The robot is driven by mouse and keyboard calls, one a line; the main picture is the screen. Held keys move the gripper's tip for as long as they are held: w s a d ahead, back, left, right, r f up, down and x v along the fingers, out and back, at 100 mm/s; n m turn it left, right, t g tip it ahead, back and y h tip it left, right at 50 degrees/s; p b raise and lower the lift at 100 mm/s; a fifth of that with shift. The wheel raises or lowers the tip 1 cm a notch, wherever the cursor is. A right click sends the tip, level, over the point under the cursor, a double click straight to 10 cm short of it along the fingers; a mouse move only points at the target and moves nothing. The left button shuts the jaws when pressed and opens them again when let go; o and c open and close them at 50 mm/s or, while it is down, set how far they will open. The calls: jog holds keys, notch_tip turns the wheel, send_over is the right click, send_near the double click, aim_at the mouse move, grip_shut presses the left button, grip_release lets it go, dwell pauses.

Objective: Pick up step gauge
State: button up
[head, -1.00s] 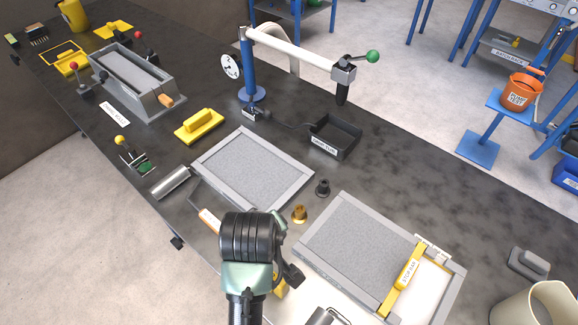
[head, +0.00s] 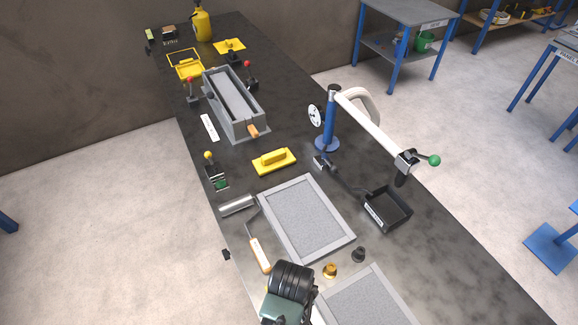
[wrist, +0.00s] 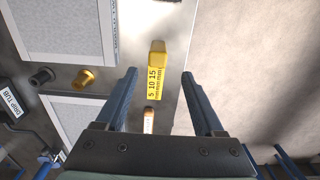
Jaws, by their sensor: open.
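The step gauge (wrist: 155,83) is a yellow piece with a raised block at one end and a flat scale marked 5, 10, 15. It lies on the bench in the wrist view. My gripper (wrist: 159,75) is open above it, one finger to each side of the gauge in the picture. Nothing is held, and the height left between fingers and gauge is hard to tell. In the head view my arm's end covers the gauge and the fingers.
An orange-handled tool (head: 260,255) lies near the bench edge. Grey framed panels (head: 308,222), a brass fitting (head: 330,271) and a black fitting (head: 358,255) are close by. A drip tub (head: 390,208), a yellow float (head: 273,161) and a grey trough (head: 236,105) stand farther off.

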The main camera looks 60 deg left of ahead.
jog(key=shift+w+f+p, duration=0.15)
jog(key=shift+f+p, duration=0.25)
jog(key=shift+f, duration=3.6)
jog(key=shift+d, duration=0.1)
jog(key=shift+c, duration=0.2)
grip_shut()
